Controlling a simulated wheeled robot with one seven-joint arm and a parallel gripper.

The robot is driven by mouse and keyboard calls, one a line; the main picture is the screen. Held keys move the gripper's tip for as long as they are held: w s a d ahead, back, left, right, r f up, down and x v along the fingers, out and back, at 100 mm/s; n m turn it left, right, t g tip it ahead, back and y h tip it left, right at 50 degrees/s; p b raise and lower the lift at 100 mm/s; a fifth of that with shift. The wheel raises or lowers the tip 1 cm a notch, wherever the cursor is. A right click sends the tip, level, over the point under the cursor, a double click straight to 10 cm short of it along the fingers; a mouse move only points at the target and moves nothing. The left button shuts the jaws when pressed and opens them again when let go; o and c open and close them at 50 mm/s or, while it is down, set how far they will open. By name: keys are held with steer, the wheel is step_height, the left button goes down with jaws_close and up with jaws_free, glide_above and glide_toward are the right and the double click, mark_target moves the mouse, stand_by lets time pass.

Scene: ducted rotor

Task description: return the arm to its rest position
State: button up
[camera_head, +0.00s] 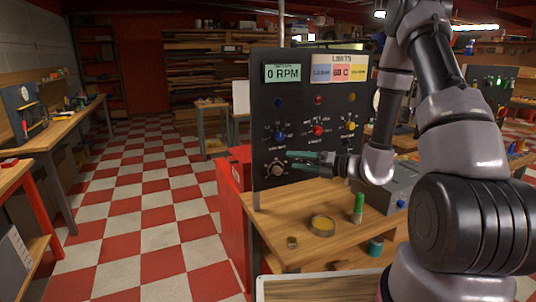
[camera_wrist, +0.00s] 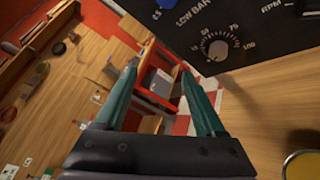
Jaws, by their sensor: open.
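My arm (camera_head: 450,125) reaches from the right of the head view, bent down toward a black control panel (camera_head: 300,100). My gripper (camera_head: 296,160) is in front of the panel's lower part, close to a grey dial knob (camera_head: 277,169). In the wrist view my gripper (camera_wrist: 162,72) has its two teal fingers apart, with nothing held between them. The dial knob (camera_wrist: 218,49) shows there to the right of the fingers, apart from them. The panel's display reads 0 RPM.
A wooden bench (camera_head: 285,238) below the panel holds a round yellow-topped tin (camera_head: 323,225), a green-and-white cylinder (camera_head: 358,208) and a small cup (camera_head: 292,242). A red cabinet (camera_head: 232,205) stands left of it. The checkered floor (camera_head: 150,215) at left is open.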

steer(key=s+a+r+n+g+h, duration=0.25)
steer(key=s+r+n+g, duration=0.65)
steer(key=s+r+n, duration=0.7)
steer(key=s+d+r+n+t+h, duration=0.3)
steer(key=d+r+n+h, duration=0.1)
steer(key=d+n+h, duration=0.1)
steer(key=s+d+r+n+t+h, duration=0.3)
steer(key=d+r+n+t+h, duration=0.1)
steer(key=d+n, duration=0.4)
steer(key=shift+d+r+n+h, duration=0.3)
steer(key=shift+r+n, duration=0.35)
steer(key=shift+n, duration=0.55)
steer(key=shift+s, duration=0.1)
